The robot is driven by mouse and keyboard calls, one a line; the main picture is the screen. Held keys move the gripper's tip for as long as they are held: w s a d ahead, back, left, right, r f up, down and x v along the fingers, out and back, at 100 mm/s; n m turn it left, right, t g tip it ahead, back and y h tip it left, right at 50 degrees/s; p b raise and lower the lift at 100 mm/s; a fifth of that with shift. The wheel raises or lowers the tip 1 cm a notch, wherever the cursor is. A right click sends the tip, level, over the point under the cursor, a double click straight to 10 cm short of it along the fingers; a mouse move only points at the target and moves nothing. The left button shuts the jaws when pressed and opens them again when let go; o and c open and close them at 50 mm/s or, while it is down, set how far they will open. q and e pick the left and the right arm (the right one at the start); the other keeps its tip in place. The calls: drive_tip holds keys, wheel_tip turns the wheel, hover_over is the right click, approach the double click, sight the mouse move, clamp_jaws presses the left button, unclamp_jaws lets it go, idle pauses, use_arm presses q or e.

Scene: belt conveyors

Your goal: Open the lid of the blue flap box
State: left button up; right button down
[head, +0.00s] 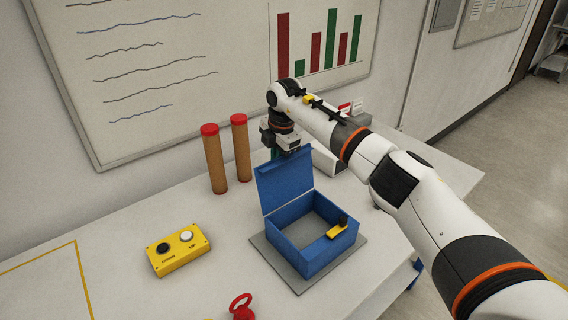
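The blue flap box (308,262) stands on a grey plate (262,250) on the white table. Its blue lid (283,182) stands up at the back edge, leaning slightly backward, and the inside of the box shows empty. A yellow piece with a black knob (338,230) is on the box's front right wall. My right gripper (284,152) points down just behind the top edge of the lid. Its fingers are mostly hidden by the lid, so I cannot tell whether they are open or touch it. My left gripper is out of view.
A yellow control box (178,251) with a black and a white button lies left of the flap box. Two brown cylinders with red caps (213,160) stand behind. A red handle (241,307) is at the front. A whiteboard wall (150,60) bounds the back.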

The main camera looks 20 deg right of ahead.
drive_tip(key=shift+w+a+f+b, duration=0.25)
drive_tip(key=shift+w+f+b, duration=0.15)
drive_tip(key=shift+b, duration=0.05)
drive_tip(key=shift+w+a+r, duration=0.1)
drive_tip(key=shift+r, duration=0.05)
idle(0.3)
